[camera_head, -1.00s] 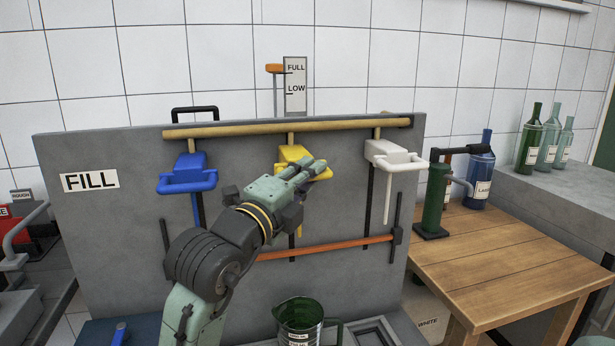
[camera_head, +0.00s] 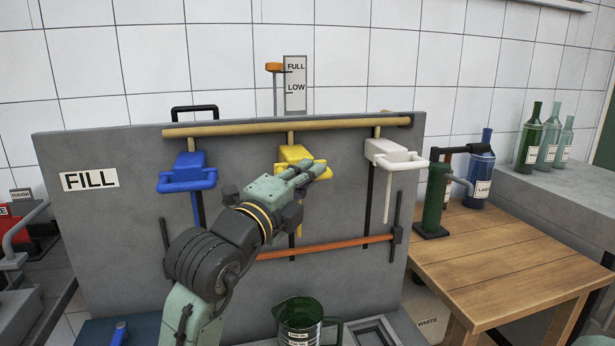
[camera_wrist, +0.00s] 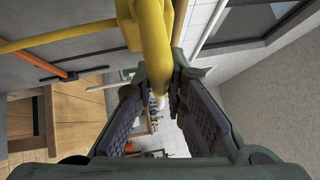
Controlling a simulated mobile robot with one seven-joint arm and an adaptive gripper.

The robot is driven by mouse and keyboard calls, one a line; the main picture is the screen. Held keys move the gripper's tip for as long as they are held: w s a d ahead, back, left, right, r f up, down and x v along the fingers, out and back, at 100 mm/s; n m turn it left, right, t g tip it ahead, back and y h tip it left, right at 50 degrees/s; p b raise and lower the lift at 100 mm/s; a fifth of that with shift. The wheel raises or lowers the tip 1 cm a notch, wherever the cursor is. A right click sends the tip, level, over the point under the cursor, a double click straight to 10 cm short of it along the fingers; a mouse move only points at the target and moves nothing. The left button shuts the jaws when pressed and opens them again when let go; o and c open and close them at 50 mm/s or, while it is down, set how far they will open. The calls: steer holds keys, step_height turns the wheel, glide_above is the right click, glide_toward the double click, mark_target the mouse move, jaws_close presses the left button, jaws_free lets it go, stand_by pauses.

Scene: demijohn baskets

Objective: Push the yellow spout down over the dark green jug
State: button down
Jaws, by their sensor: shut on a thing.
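The yellow spout (camera_head: 294,154) hangs on the grey panel between a blue and a white spout. My gripper (camera_head: 318,170) is at the yellow spout's front bar, partly hiding it. In the wrist view my gripper (camera_wrist: 165,100) has its two fingers on either side of the yellow spout's bar (camera_wrist: 152,45), shut on it. The dark green jug (camera_head: 299,318) stands below the panel, roughly under the yellow spout, at the bottom edge of the view. Its lower part is cut off.
The blue spout (camera_head: 187,172) is left and the white spout (camera_head: 393,157) right of the yellow one. A red-brown rail (camera_head: 340,244) crosses the panel below them. A wooden table (camera_head: 500,270) with a green pump stands at right.

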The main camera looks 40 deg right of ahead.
step_height(320, 180, down, 22)
steer(key=b, duration=1.9)
steer(key=shift+r, duration=0.1)
steer(key=c, duration=1.6)
jaws_free()
steer(key=v, duration=1.2)
